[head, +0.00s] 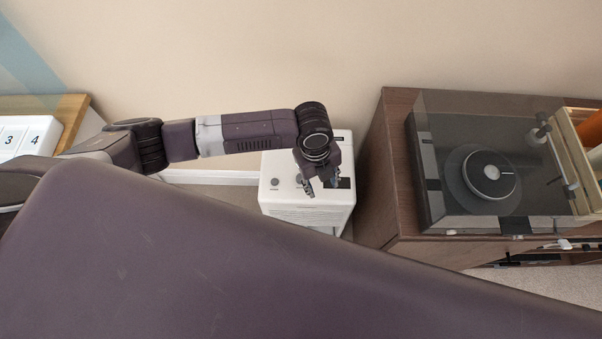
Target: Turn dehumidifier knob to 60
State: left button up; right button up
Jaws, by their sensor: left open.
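The dehumidifier (284,200) is a white box on the floor against the wall, left of the wooden cabinet. Its top carries a small grey round control (274,182) at the left and a dark panel (344,183) at the right. My left gripper (321,189) is open and points down over the top, between these two. Part of another grey control shows behind its left finger. I cannot tell whether the fingers touch anything. The knob's setting and marks are too small to read or hidden. My right gripper is not in view.
A wooden cabinet (378,205) stands close to the dehumidifier's right side, bearing a turntable (487,176) under a dark clear cover. At the left, a wooden surface (75,112) holds a white item with numbers (27,137). The wall is close behind the dehumidifier.

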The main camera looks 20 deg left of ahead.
pick_arm(q)
jog(key=m+y, duration=0.2)
send_over(301, 177)
jog(key=shift+s+d+f, duration=0.1)
jog(key=shift+d, duration=0.05)
jog(key=shift+a+f, duration=0.2)
notch_tip(301, 177, down, 7)
jog(key=shift+f, duration=0.2)
grip_shut()
